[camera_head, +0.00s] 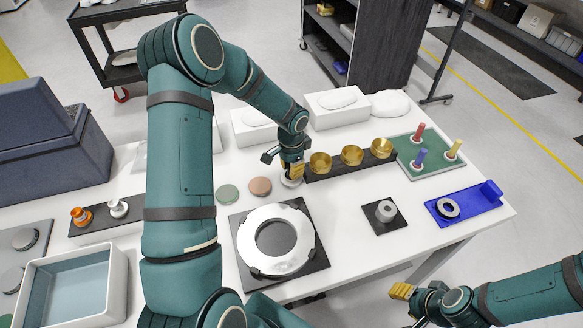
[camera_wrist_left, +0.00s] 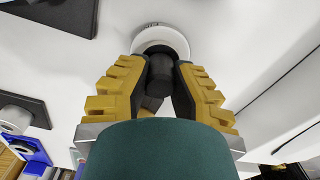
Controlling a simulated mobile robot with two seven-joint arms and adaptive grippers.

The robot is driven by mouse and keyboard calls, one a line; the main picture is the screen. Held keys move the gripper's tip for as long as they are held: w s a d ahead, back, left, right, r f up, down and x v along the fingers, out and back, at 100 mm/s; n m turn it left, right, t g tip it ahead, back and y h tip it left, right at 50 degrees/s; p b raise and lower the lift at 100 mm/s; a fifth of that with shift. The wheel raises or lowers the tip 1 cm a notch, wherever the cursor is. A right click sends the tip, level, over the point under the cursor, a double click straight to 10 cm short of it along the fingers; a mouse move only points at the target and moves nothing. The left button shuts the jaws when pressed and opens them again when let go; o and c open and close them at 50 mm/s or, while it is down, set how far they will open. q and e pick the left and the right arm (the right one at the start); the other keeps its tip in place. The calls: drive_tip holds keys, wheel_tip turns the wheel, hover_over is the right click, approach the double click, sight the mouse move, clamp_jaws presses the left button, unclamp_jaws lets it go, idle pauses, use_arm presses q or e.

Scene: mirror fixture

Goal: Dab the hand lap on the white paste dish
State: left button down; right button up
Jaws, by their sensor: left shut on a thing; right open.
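My left gripper (camera_head: 291,172) points down over the white paste dish (camera_head: 292,183), the rightmost of three small round dishes. In the left wrist view, the gripper (camera_wrist_left: 158,64) is shut on the dark cylindrical handle of the hand lap (camera_wrist_left: 160,76). The white dish (camera_wrist_left: 175,37) shows as a round rim beyond the handle. The lap's lower face is hidden, so I cannot tell whether it touches the dish. My right gripper (camera_head: 403,292) is open and empty at the lower right, off the table's front edge.
A green dish (camera_head: 228,194) and a pinkish-brown dish (camera_head: 260,187) stand left of the white one. A dark strip with brass cups (camera_head: 352,155) lies just right. A large ring (camera_head: 246,240) on a black plate is in front. An orange-topped tool (camera_head: 80,216) stands left.

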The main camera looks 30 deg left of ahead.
idle(0.4)
use_arm(q)
drive_tip(key=shift+r+p, duration=2.25)
drive_tip(key=shift+r, duration=1.25)
drive_tip(key=shift+f, duration=0.1)
